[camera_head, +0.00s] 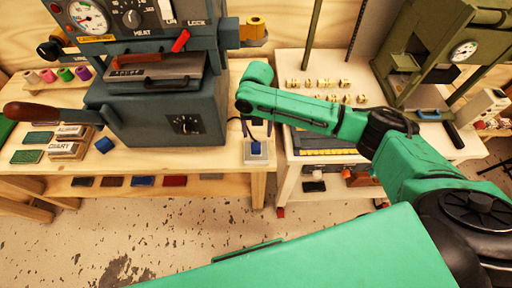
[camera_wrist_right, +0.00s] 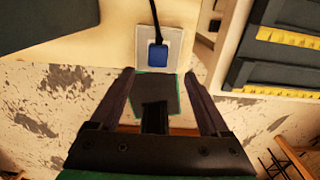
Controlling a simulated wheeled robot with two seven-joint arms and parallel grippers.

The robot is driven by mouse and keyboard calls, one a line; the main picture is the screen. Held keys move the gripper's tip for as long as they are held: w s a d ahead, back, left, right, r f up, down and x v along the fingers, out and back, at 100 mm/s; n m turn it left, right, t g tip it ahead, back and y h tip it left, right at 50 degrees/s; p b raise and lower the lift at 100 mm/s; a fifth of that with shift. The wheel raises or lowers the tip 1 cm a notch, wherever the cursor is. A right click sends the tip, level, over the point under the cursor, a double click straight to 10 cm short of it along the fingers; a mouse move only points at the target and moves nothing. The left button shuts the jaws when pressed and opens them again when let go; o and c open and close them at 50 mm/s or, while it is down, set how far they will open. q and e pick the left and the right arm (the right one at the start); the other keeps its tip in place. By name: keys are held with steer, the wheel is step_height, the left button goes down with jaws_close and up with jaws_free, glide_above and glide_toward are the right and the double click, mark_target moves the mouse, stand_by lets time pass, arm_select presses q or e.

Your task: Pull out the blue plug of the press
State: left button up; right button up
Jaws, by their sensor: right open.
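The blue plug (camera_head: 256,148) sits in a pale socket plate (camera_head: 262,160) at the front right corner of the left bench, beside the grey-blue press (camera_head: 150,110). In the right wrist view the plug (camera_wrist_right: 157,54) is upright in the picture, with a black cord running up from it over the plate (camera_wrist_right: 173,38). My right gripper (camera_head: 257,128) is above and just behind the plug in the head view. In the right wrist view its open, empty fingers (camera_wrist_right: 158,76) point toward the plug, one on each side of its line, apart from it. My left gripper is out of view.
A white bench (camera_head: 290,180) with brass type pieces (camera_head: 315,84) and dark trays stands right of a narrow gap. An olive press (camera_head: 440,60) stands at the back right. Foil rolls (camera_head: 65,75) and labelled boxes (camera_head: 70,140) lie left. Open floor (camera_head: 150,225) lies in front.

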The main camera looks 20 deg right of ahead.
mark_target(256, 146)
steer(key=shift+a, duration=0.2)
step_height(256, 146, down, 6)
steer(key=b, duration=0.6)
steer(key=shift+b, duration=0.3)
steer(key=shift+f, duration=0.4)
steer(key=shift+f+b, duration=0.35)
steer(key=shift+f, duration=0.75)
steer(key=shift+p, duration=0.4)
